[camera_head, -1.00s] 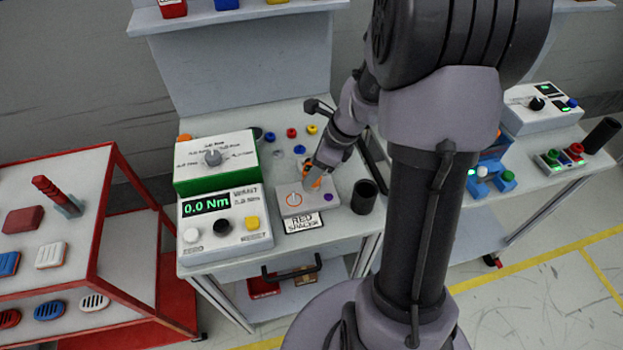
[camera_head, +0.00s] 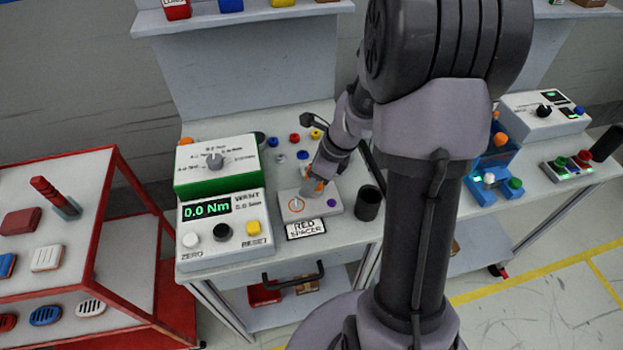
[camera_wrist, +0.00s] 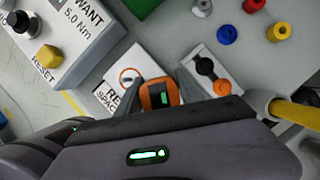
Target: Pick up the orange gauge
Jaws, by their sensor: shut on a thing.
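The orange gauge (camera_wrist: 160,96) has a dark face with a small green display. In the wrist view it sits between the two fingers of my gripper (camera_wrist: 158,92), which are shut on it. In the head view only a bit of the orange gauge (camera_head: 313,186) shows below my gripper (camera_head: 316,182), over the grey-white block (camera_head: 318,210). This block has an orange ring and a purple dot on top. I cannot tell whether the gauge touches the block.
The torque tester (camera_head: 222,222) reading 0.0 Nm stands to the left. A black cup (camera_head: 368,203) stands close on the right. A "RED SPACER" label (camera_head: 306,229) lies in front. Several small coloured parts lie behind. A red-framed cart (camera_head: 110,250) is at far left.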

